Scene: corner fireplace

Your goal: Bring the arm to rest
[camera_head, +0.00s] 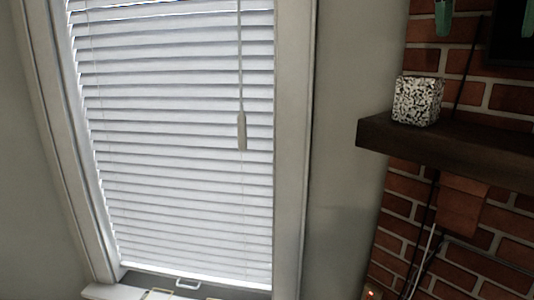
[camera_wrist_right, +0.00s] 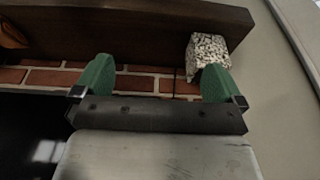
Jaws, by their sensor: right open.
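My right gripper (camera_head: 486,17) shows at the top right of the head view, as two green fingertips spread apart in front of the brick wall. In the right wrist view its two green fingers (camera_wrist_right: 157,82) are wide apart with nothing held between them. A black-and-white speckled cube (camera_head: 417,100) stands on the left end of the dark wooden mantel (camera_head: 440,148). In the wrist view the cube (camera_wrist_right: 205,50) shows just behind the right-hand finger, which covers part of it. My left gripper is in neither view.
A window with white blinds (camera_head: 175,140) fills the left of the head view. A pull cord (camera_head: 242,130) hangs in front of it. Cables (camera_head: 428,235) run down the brick wall (camera_head: 400,205) below the mantel. A dark panel (camera_head: 508,45) is at the top right.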

